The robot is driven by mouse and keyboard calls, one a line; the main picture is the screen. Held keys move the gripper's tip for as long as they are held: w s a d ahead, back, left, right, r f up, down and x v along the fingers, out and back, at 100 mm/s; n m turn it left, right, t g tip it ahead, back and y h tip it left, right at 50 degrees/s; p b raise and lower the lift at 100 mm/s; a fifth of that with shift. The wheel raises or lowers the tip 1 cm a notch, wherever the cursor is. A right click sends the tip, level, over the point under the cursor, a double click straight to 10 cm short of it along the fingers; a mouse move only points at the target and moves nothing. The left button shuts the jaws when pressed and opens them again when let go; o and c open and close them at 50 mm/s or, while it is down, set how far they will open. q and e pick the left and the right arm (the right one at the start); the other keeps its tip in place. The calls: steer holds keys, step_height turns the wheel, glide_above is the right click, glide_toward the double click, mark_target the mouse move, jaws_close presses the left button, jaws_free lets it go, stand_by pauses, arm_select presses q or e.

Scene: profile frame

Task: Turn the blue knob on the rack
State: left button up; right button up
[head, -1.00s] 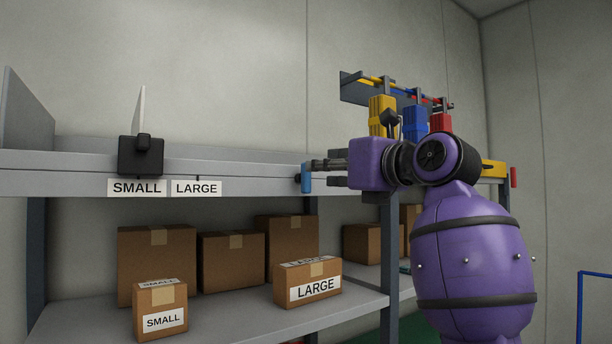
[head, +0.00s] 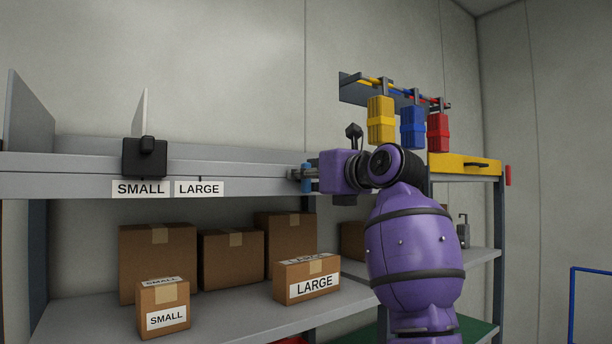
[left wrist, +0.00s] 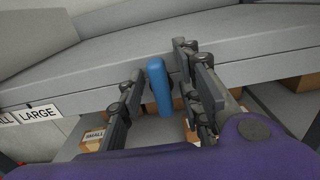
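The blue knob (head: 307,178) is an upright rounded bar on the front edge of the rack's grey upper shelf. In the left wrist view the knob (left wrist: 159,88) stands between the two fingers of my left gripper (left wrist: 160,66). The fingers are apart, with a clear gap on the left side of the knob. The right finger is close to it, and I cannot tell whether it touches. In the head view my left gripper (head: 302,175) reaches the knob from the right, partly hiding it. My right gripper is not in view.
A black block (head: 144,157) sits on the shelf edge above SMALL and LARGE labels. Cardboard boxes (head: 307,280) stand on the shelf below. Yellow, blue and red blocks (head: 413,128) hang at upper right. A yellow drawer (head: 465,166) is right of my arm.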

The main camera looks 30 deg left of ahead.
arm_select(q)
jaws_close()
